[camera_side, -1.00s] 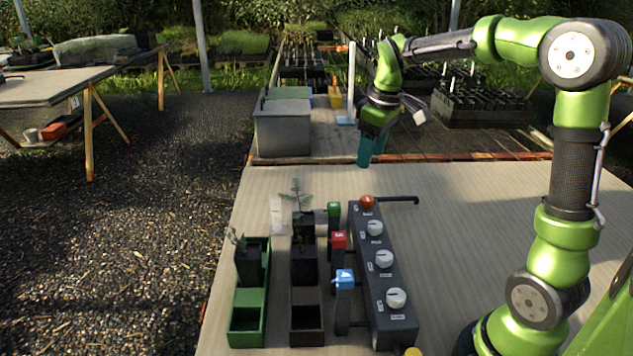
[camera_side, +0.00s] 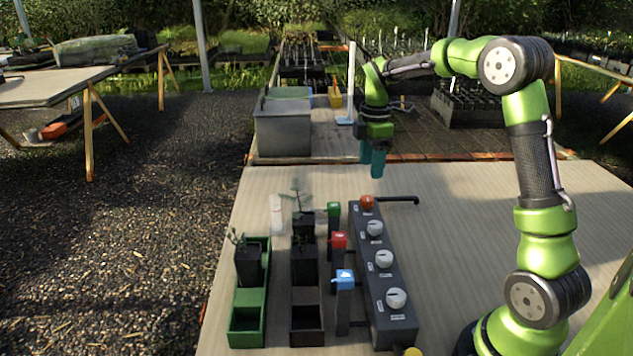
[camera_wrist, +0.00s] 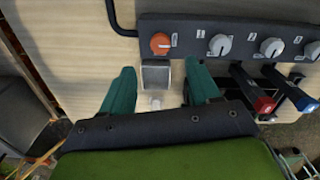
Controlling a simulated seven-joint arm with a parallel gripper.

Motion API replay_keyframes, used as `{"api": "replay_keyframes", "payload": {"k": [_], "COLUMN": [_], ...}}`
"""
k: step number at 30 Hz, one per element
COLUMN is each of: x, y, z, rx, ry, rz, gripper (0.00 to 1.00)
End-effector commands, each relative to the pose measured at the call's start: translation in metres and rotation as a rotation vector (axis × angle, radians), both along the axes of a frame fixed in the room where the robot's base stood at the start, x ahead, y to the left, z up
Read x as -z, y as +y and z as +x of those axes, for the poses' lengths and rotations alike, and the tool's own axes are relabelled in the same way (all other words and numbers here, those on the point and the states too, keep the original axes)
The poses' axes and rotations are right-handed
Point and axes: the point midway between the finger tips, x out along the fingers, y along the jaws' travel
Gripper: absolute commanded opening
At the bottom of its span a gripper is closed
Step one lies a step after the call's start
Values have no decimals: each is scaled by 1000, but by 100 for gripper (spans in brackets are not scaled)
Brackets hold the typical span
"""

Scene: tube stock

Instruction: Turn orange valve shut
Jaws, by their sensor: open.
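The orange valve (camera_side: 367,203) is a round knob at the far end of a dark control box (camera_side: 385,270). In the wrist view the orange valve (camera_wrist: 160,43) sits at the left end of the box, with a pale mark on its face. My gripper (camera_side: 372,165) hangs above and behind the valve in the side view, fingers pointing down, not touching it. In the wrist view my gripper (camera_wrist: 160,85) shows two teal fingers spread apart, with nothing held between them. The valve lies just beyond the fingertips there.
White knobs (camera_side: 384,259) line the same box. A dark pipe (camera_side: 402,199) leaves the box's far end. Green (camera_side: 248,325) and black (camera_side: 307,318) trays hold potted seedlings. The tabletop right of the box is clear.

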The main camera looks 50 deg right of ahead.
Motion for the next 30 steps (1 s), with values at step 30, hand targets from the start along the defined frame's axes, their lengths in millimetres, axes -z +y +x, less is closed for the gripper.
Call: {"api": "replay_keyframes", "payload": {"k": [30], "x": [94], "y": [0], "z": [0], "rx": [2], "ry": [-1], "rz": [0], "gripper": [43]}}
